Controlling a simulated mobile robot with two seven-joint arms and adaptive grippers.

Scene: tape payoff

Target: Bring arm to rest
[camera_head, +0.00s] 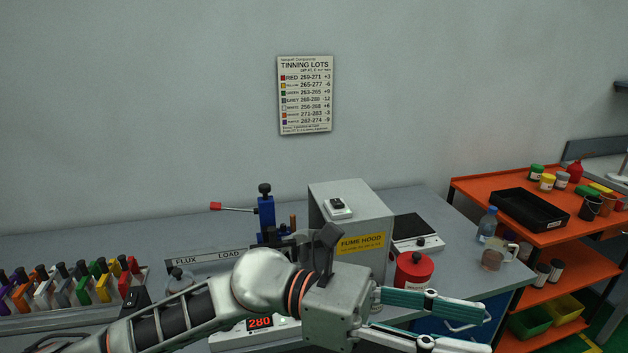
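My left arm comes in from the lower left and reaches across the front of the workbench (215,240). My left gripper (486,330) is at the lower right, over the bench's front right edge. Its two fingers are spread apart with nothing visible between them, so it is open and empty. The lower finger is partly cut off by the picture's bottom edge. My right gripper is not in view.
A red canister (412,271) stands just behind the gripper. A mug (493,258), a bottle (487,224) and an orange shelf cart (475,188) are right. Colored-handled tools (80,285) stand left.

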